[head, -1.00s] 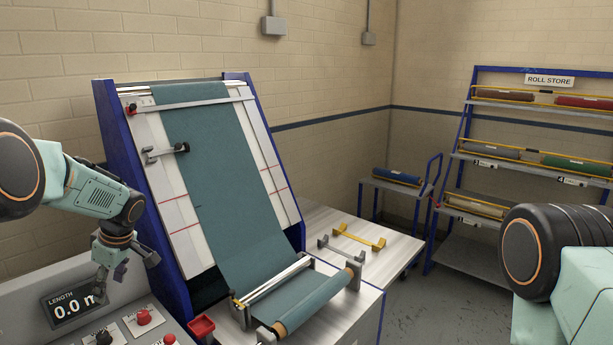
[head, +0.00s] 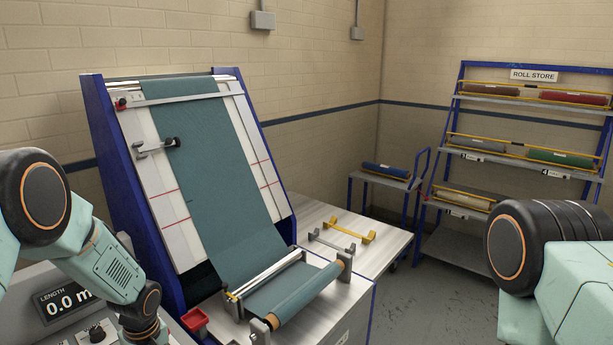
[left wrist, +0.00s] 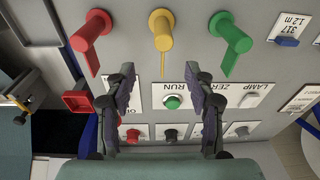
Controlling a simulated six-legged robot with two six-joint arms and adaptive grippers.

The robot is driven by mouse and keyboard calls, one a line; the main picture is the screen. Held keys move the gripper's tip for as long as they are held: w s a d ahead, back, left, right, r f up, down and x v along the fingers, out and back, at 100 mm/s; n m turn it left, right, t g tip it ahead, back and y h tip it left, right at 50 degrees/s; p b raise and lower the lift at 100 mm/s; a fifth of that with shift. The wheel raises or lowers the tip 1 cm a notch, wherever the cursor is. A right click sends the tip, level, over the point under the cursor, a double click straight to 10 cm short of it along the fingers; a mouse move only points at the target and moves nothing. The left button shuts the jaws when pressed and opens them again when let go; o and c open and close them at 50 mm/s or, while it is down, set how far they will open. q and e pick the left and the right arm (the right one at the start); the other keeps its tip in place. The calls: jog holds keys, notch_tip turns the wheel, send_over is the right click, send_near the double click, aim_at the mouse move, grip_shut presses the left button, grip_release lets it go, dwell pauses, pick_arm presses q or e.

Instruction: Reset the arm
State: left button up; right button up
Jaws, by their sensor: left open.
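My left arm comes in from the left in the head view, and its wrist reaches the lower left, over the control panel (head: 22,278). The left gripper is cut off there. In the left wrist view my left gripper (left wrist: 165,112) is open and empty, its two dark fingers spread above the panel (left wrist: 185,65). A green button (left wrist: 172,102) with a RUN label shows between the fingers. My right arm shows at the right edge of the head view; its gripper is out of frame.
Red (left wrist: 90,30), yellow (left wrist: 162,30) and green (left wrist: 232,35) pieces stand on the panel. A length display (head: 65,302) reads 0.0 m. The sloped machine carries teal cloth (head: 205,170) down to a roll (head: 300,300). A roll rack (head: 530,130) stands at right.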

pick_arm(q)
jog(key=s+d+f+m, duration=0.1)
jog(key=s+d, duration=0.1)
jog(key=s, duration=0.1)
jog(key=s+d+f+m, duration=0.1)
jog(key=s+d+f, duration=0.1)
jog(key=s+d+f+m+h, duration=0.1)
jog(key=s+d+f, duration=0.1)
jog(key=s, duration=0.1)
jog(key=shift+s+f, duration=0.1)
jog(key=shift+s, duration=0.2)
jog(key=s+d+m, duration=0.3)
jog(key=s+m, duration=0.1)
jog(key=s, duration=0.9)
jog(key=s+d+m, duration=0.2)
jog(key=s+m, duration=0.1)
jog(key=s, duration=1)
notch_tip(320, 180, down, 24)
jog(key=b, duration=2.4)
jog(key=shift+r+g, duration=0.25)
jog(key=shift+g, duration=0.05)
